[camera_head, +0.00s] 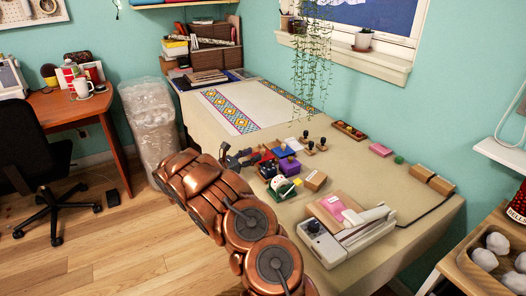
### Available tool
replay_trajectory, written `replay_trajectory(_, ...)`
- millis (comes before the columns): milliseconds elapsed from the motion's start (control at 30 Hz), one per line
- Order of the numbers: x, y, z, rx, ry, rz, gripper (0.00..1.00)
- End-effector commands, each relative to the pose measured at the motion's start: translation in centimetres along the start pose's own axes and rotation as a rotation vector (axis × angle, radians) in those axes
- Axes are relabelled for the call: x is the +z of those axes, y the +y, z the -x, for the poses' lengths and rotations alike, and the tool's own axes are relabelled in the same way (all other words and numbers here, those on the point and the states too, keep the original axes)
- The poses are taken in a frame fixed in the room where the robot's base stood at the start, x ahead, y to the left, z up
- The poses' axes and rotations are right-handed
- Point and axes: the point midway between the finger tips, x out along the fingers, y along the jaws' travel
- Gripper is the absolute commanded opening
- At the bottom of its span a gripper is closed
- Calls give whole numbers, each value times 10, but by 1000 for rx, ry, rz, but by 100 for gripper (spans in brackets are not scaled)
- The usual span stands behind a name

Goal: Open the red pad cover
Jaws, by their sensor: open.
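My gripper (242,158) is open and empty at the end of my copper-coloured arm, over the left part of the long table. A small red item (266,153), which looks like the red pad, lies just right of the gripper. The gripper and nearby dark items partly hide it, so I cannot tell how its cover sits. A gap or contact between fingers and pad is too small to make out.
A white sealing machine (345,235) fills the front of the table (408,181). Patterned cloth (232,108) lies at the back.

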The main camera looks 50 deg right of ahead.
Motion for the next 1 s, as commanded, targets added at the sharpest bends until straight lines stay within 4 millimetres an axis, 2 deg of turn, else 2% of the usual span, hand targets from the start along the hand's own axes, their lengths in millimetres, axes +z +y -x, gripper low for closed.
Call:
replay_trajectory(200,0,-1,-34,-3,3,-2,46)
replay_trajectory(400,0,-1,-54,-2,2,-3,46)
replay_trajectory(767,1,0,-59,0,0,-2,46)
replay_trajectory(833,0,0,-59,-1,0,-2,42)
replay_trajectory(1000,0,0,-59,-1,0,-2,25)
